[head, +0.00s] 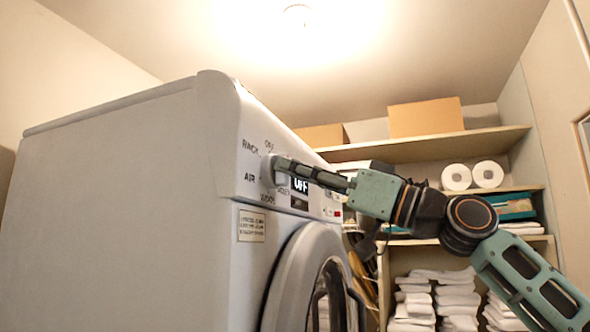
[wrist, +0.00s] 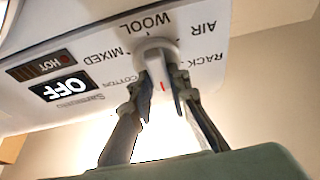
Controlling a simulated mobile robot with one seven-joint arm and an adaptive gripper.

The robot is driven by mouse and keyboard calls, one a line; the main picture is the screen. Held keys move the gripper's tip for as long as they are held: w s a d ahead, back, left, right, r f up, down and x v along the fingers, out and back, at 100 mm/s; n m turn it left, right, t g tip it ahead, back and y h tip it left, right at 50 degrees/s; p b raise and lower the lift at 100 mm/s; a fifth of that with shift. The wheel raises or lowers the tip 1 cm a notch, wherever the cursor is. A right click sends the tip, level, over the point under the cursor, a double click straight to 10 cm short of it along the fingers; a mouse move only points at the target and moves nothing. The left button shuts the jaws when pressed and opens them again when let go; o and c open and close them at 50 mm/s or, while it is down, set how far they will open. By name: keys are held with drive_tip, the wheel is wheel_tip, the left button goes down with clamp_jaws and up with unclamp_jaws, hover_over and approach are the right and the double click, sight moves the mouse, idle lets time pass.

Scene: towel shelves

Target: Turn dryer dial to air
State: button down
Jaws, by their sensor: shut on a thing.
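The dryer (head: 120,210) stands at the left, with its dial (head: 266,171) on the upper front panel. In the wrist view the dial (wrist: 152,47) is a pale knob ringed by the labels WOOL, AIR, RACK, COTTON and MIXED. The AIR label (wrist: 204,27) is at its upper right there, and left of the dial in the head view (head: 249,177). My gripper (head: 281,164) is shut on the dial, with one finger on each side in the wrist view (wrist: 157,80). A red mark on the knob shows between the fingers, on the side away from WOOL.
A dark display (wrist: 66,86) reading OFF is beside the dial. The round dryer door (head: 290,270) is below. Shelves (head: 430,145) at the back right hold boxes (head: 426,117), paper rolls (head: 472,176) and folded towels (head: 455,298).

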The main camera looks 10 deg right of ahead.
drive_tip(key=shift+f+m+b, duration=0.1)
drive_tip(key=shift+m+b, duration=0.25)
drive_tip(key=shift+m, duration=0.15)
drive_tip(key=shift+w+m+h+p, duration=0.2)
drive_tip(key=shift+m+h, duration=1.35)
drive_tip(key=shift+m, duration=2.9)
drive_tip(key=shift+s+m+h+p, duration=0.2)
drive_tip(key=shift+m+h, duration=1.4)
drive_tip(key=shift+m, duration=2.8)
drive_tip(key=shift+w+m+h+p, duration=0.1)
drive_tip(key=shift+m+h+p, duration=0.2)
drive_tip(key=shift+m+h, duration=2.7)
drive_tip(key=m+y, duration=0.3)
drive_tip(key=shift+d+m, duration=0.1)
drive_tip(key=shift+m, duration=0.15)
drive_tip(key=shift+m+g, duration=0.8)
drive_tip(key=shift+m, duration=0.1)
drive_tip(key=c, duration=1.8)
unclamp_jaws()
drive_tip(key=shift+r, duration=0.2)
drive_tip(key=shift+c, duration=0.2)
